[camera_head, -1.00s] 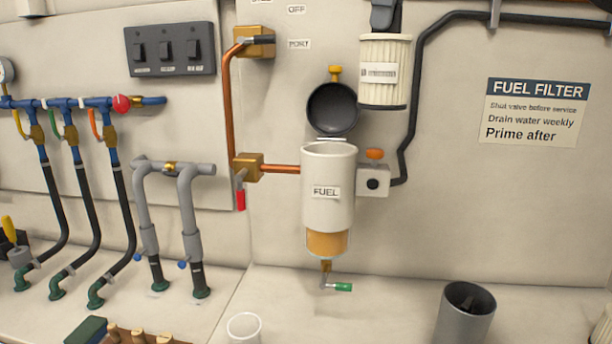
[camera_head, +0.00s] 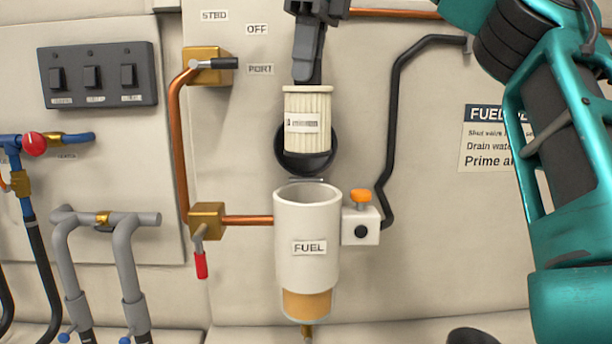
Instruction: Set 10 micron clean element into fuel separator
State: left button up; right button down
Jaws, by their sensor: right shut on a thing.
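A cream pleated filter element (camera_head: 307,137) with a white label hangs upright above the fuel separator; the label's number is too small to read surely. My right gripper (camera_head: 307,78) is shut on its top. The fuel separator (camera_head: 307,235) is a white cylinder marked FUEL with an amber bowl below, and its top is open. Its black round lid (camera_head: 307,164) is swung up behind, partly hidden by the element. The element's lower end is a little above the separator's rim, apart from it in the picture. My left gripper is not in view.
A block with an orange knob (camera_head: 361,195) sits right of the separator. A copper pipe with a red-handled valve (camera_head: 201,262) joins from the left. A black hose (camera_head: 398,120) runs up the wall on the right. My teal arm covers part of the filter sign (camera_head: 488,140).

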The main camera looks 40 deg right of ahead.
aim_at(320, 86)
notch_tip(320, 86, down, 17)
jog(key=shift+r, duration=0.15)
dwell(0.7)
jog(key=c, duration=1.1)
grip_release()
jog(key=shift+o, duration=0.2)
jog(key=shift+s+d+r, duration=0.15)
jog(key=shift+s+r, duration=0.1)
jog(key=shift+r, duration=1.75)
jog(key=shift+s+d+r, duration=0.15)
jog(key=shift+s+r, duration=0.1)
jog(key=shift+r, duration=1.7)
jog(key=shift+s+d+r, duration=0.15)
jog(key=shift+s+r, duration=0.1)
jog(key=shift+r, duration=1.75)
